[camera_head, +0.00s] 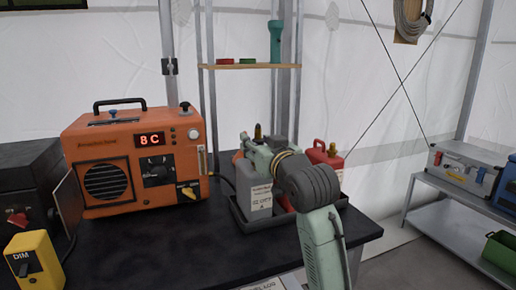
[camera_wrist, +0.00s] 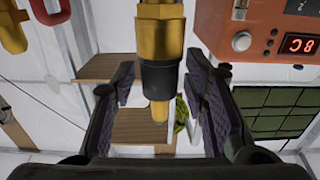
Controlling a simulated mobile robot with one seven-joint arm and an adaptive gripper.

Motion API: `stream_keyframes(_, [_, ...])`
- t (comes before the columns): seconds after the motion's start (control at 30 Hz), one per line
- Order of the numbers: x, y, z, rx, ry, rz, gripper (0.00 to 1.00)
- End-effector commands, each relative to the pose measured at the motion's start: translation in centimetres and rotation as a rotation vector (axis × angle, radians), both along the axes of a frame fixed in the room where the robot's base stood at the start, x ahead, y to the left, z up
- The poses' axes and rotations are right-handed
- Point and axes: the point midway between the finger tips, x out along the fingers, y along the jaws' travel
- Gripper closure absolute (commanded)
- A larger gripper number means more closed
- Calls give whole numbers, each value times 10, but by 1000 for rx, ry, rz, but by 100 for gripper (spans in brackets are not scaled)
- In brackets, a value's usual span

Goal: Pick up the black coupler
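The black coupler (camera_wrist: 160,78) is a dark band on a brass fitting (camera_wrist: 161,30) in the wrist view, with a brass tip showing below it there. The two dark padded fingers of my gripper (camera_wrist: 160,88) stand on either side of the coupler, open, with a narrow gap on each side. I cannot tell if either finger touches it.
An orange heater (camera_head: 140,163) with a lit display stands left on the dark table (camera_head: 150,250). A grey jug (camera_head: 252,188) and a red can (camera_head: 327,156) sit in a black tray (camera_head: 238,212) around my arm. A yellow DIM box (camera_head: 35,262) is front left. A metal rack (camera_head: 455,205) stands right.

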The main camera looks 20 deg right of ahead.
Motion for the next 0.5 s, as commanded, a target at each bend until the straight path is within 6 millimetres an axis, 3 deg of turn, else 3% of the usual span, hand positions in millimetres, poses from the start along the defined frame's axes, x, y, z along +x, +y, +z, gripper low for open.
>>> stream_keyframes(0.5, [0,0,0,0,0,0,96])
